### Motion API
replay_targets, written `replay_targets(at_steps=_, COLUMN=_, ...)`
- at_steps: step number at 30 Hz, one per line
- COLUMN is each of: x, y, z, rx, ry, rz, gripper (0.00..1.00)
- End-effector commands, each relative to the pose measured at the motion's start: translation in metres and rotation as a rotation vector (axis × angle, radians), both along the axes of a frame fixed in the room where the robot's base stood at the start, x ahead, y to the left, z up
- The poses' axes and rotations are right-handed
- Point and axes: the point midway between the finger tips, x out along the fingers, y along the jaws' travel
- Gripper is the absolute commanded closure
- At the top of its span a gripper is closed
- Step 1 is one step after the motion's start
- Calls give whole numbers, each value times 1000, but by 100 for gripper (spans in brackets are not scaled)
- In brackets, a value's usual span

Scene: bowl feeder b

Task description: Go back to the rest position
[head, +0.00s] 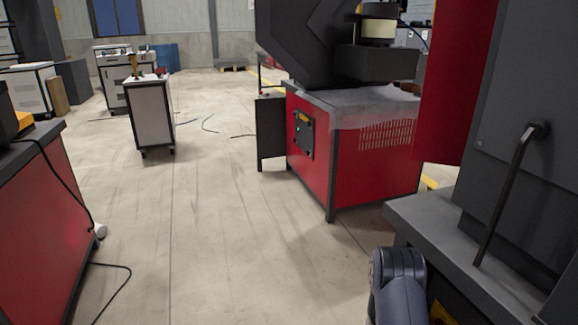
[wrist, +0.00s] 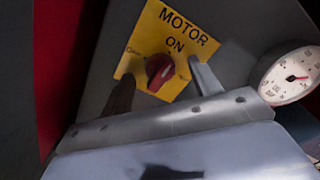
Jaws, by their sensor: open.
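My gripper (wrist: 161,71) is open in the wrist view, with one dark finger at left and one lighter grey finger at right. A red rotary knob (wrist: 156,66) on a yellow plate (wrist: 182,22) marked "MOTOR ON" shows between the fingertips. The fingers appear to be on either side of the knob; I cannot tell whether they touch it. The knob's exact setting is unclear. In the head view part of my arm shows at the bottom right, and my gripper is hidden there.
A round white gauge (wrist: 291,76) is right of the plate. In the head view a grey machine with a handle (head: 507,190) stands close at right. A red cabinet (head: 360,150) stands ahead, a red bench (head: 40,220) at left. The floor (head: 215,220) between is mostly clear.

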Motion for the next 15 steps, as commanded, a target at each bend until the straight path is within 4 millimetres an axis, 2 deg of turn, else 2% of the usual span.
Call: replay_targets(at_steps=15, x=0, y=0, z=0, rx=134, ry=-384, rz=0, gripper=41)
